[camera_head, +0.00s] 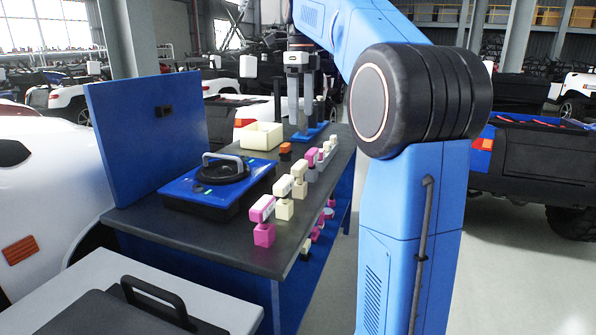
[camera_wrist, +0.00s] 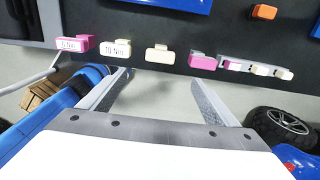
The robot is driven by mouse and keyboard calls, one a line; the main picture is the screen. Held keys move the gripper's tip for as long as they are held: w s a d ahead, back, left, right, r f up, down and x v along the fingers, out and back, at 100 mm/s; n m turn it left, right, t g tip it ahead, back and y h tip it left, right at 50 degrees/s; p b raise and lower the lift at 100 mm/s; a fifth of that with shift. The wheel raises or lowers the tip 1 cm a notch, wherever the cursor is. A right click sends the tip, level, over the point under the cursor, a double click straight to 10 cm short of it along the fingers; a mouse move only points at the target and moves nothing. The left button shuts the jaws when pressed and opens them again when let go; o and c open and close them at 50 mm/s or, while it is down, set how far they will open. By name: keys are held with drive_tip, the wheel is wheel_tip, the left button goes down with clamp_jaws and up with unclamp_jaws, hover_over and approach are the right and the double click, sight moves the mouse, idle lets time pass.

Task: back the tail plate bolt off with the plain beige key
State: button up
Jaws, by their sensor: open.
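The plain beige key (camera_head: 299,169) stands third in a row of keys along the bench's right edge. It has no visible label. In the wrist view it appears (camera_wrist: 160,54) just beyond my open, empty gripper (camera_wrist: 161,78), roughly centred between the fingertips and apart from them. A labelled beige key (camera_wrist: 115,49) and a labelled magenta key (camera_wrist: 74,43) are to its left. A plain magenta key (camera_wrist: 202,61) is to its right. I cannot identify the tail plate bolt in either view.
The dark bench (camera_head: 190,240) carries a blue-topped case (camera_head: 178,182), a beige bin (camera_head: 262,135), an orange block (camera_head: 285,150) and an upright blue panel (camera_head: 145,135). Smaller pieces stand beyond the plain magenta key. A grey floor lies open on the right, with vehicles behind.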

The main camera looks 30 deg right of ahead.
hover_over(300, 163)
drive_tip(key=f, duration=1.1)
drive_tip(key=shift+s+f, duration=0.25)
drive_tip(key=shift+s, duration=0.1)
drive_tip(key=shift+w+a+f, duration=0.1)
drive_tip(key=shift+f, duration=1.25)
drive_tip(key=shift+w+a+f, duration=0.1)
drive_tip(key=shift+f, duration=1.25)
drive_tip(key=shift+c, duration=0.4)
drive_tip(key=c, duration=1.2)
drive_tip(key=shift+r, duration=0.15)
wheel_tip(300, 163, up, 10)
drive_tip(key=shift+f, duration=0.15)
